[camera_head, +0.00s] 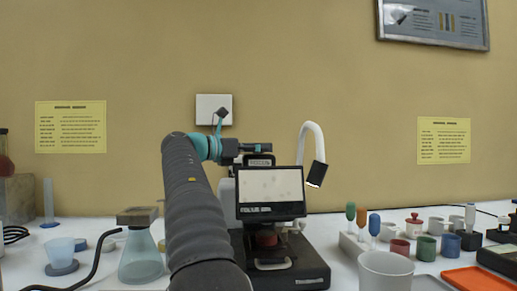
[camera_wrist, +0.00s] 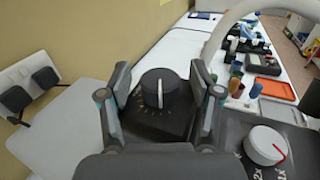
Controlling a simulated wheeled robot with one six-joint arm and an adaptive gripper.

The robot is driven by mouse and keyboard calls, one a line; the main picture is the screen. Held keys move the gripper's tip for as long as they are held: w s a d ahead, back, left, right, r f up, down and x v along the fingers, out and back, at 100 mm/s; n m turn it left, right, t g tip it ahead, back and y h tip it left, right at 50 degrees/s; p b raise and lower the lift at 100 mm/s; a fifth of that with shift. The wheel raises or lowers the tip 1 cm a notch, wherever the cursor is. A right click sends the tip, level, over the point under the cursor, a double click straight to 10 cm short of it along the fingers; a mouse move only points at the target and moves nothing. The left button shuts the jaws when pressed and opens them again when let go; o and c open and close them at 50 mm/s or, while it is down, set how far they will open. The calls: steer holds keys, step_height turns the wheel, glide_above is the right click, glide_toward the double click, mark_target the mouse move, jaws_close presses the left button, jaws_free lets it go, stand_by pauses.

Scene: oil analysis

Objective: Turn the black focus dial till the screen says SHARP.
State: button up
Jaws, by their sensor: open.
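The black focus dial (camera_wrist: 160,88) shows in the wrist view, with a white pointer line standing nearly upright on its face and small marks on the housing in front of it. My gripper (camera_wrist: 160,76) is open, with one finger on each side of the dial; I cannot tell whether either finger touches it. In the head view my gripper (camera_head: 250,149) is at the top of the instrument, above the screen (camera_head: 270,187). The dial cannot be made out in the head view.
A white knob (camera_wrist: 265,145) with a red line and magnification labels sits right of the dial. A white curved lamp (camera_head: 314,150) arches right of the screen. A flask (camera_head: 140,259) stands left; cups, droppers and an orange tray (camera_head: 478,280) stand right.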

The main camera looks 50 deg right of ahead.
steer(key=v, duration=1.2)
steer(key=shift+r, duration=0.1)
steer(key=s+a+n+t+b, duration=0.2)
steer(key=s+n+t, duration=0.55)
steer(key=t, duration=0.35)
steer(key=x, duration=0.7)
steer(key=p+x, duration=0.1)
steer(key=x, duration=0.5)
steer(key=shift+s+d, duration=0.1)
steer(key=shift+d, duration=0.35)
steer(key=c, duration=1.2)
